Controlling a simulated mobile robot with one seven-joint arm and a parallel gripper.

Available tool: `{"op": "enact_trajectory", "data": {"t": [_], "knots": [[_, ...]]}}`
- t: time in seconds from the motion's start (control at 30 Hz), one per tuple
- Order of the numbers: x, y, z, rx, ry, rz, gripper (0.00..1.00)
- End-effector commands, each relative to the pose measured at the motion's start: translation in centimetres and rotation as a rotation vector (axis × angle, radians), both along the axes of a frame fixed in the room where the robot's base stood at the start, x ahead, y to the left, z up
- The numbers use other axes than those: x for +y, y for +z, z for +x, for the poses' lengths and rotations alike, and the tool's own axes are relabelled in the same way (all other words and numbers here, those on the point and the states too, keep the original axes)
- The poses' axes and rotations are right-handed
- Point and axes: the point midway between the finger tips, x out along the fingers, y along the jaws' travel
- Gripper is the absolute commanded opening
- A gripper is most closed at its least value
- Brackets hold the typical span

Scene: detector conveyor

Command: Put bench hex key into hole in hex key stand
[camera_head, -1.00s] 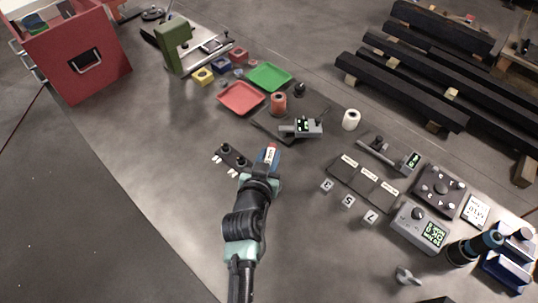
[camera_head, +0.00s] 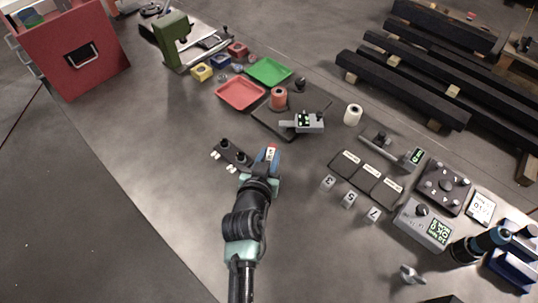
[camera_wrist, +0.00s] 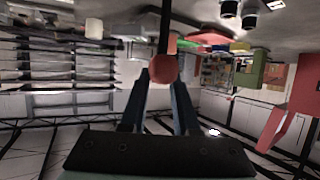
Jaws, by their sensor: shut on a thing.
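My gripper (camera_head: 269,158) is over the bench in the head view, just right of a small dark bar. In the wrist view my gripper (camera_wrist: 162,88) is shut on a reddish ball (camera_wrist: 162,69) with a thin dark rod (camera_wrist: 165,28) running away from it, which looks like the hex key. The ball sits between the two fingers. The small dark bar (camera_head: 237,157) has two black round posts and pale pieces along its front. It may be the hex key stand, but its holes are too small to make out. The key is largely hidden in the head view.
A red tray (camera_head: 240,93), a green tray (camera_head: 268,70) and a dark plate with an orange spool (camera_head: 278,98) lie beyond my gripper. A labelled dark mat (camera_head: 366,180) and a grey meter (camera_head: 423,224) are to the right. Bare bench lies left of my arm.

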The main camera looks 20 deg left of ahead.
Motion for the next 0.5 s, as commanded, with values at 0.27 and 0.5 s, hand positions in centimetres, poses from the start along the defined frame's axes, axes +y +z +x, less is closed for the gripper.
{"op": "enact_trajectory", "data": {"t": [0.27,0.5], "knots": [[0.0,-0.8,0.0,-0.002,0.000,0.000,0.00],[0.0,-1.3,0.0,-0.002,0.000,0.000,0.00]]}}
